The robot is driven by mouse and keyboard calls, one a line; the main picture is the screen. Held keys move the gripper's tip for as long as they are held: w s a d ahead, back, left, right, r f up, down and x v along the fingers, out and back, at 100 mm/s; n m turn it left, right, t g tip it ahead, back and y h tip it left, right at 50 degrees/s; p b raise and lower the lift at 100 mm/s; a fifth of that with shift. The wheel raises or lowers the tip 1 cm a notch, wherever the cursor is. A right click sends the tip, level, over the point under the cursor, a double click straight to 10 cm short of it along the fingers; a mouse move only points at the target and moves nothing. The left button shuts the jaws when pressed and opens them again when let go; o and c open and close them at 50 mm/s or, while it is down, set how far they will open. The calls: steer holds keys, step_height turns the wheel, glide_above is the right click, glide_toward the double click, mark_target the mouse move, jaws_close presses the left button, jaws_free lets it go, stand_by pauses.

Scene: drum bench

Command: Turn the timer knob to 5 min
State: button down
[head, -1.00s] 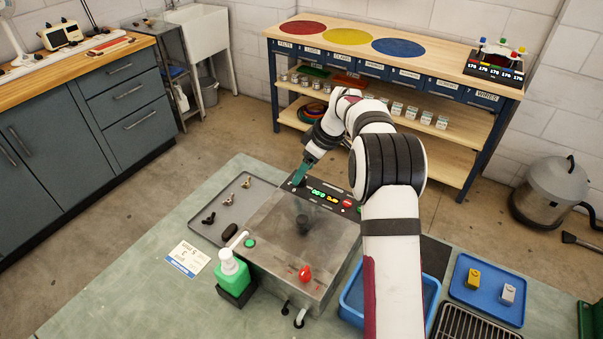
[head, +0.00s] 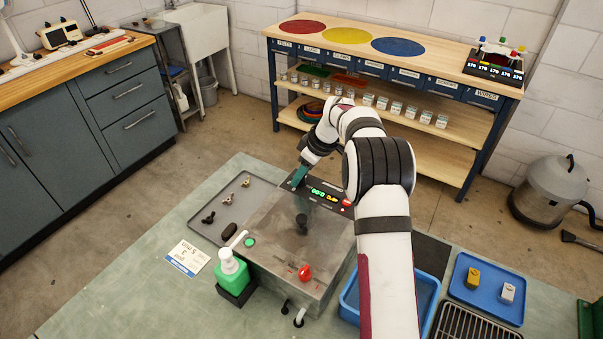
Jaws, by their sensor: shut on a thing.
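The grey metal machine (head: 268,246) stands on the green bench, its black control panel (head: 334,194) along the far edge. The panel has a green and yellow lit display (head: 325,196), too small to read surely, and a red button (head: 347,203). My gripper (head: 296,182) reaches down to the panel's left end, left of the display. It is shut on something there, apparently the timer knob. The knob is hidden by the fingers, so its pointer and setting cannot be seen.
A red knob (head: 305,272) and a green button (head: 249,242) are on the machine. A green bottle (head: 231,276) stands at its front left. A grey tray (head: 205,222) with small parts lies left, near a printed card (head: 188,257). Blue trays (head: 487,288) lie right.

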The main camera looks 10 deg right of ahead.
steer(key=shift+m, duration=0.4)
steer(key=m+h, duration=0.1)
steer(key=m, duration=0.1)
steer(key=m+t, duration=0.1)
steer(key=m, duration=0.1)
steer(key=shift+s+a+m+h, duration=0.1)
steer(key=shift+a+m+h, duration=0.05)
steer(key=shift+m+h, duration=0.25)
steer(key=m+h, duration=0.1)
steer(key=m, duration=0.2)
steer(key=m+h, duration=0.1)
steer(key=m, duration=0.2)
steer(key=shift+a+h, duration=0.15)
steer(key=shift+h, duration=0.15)
steer(key=m+h, duration=0.1)
steer(key=m, duration=0.4)
steer(key=shift+a+m+g+h, duration=0.15)
steer(key=shift+m+g+h, duration=0.15)
steer(key=shift+g+h, duration=0.1)
steer(key=m, duration=0.2)
steer(key=m+g+h, duration=0.1)
steer(key=m, duration=0.2)
steer(key=shift+w+m+g, duration=0.25)
steer(key=shift+m+g, duration=0.15)
steer(key=c, duration=0.5)
jaws_free()
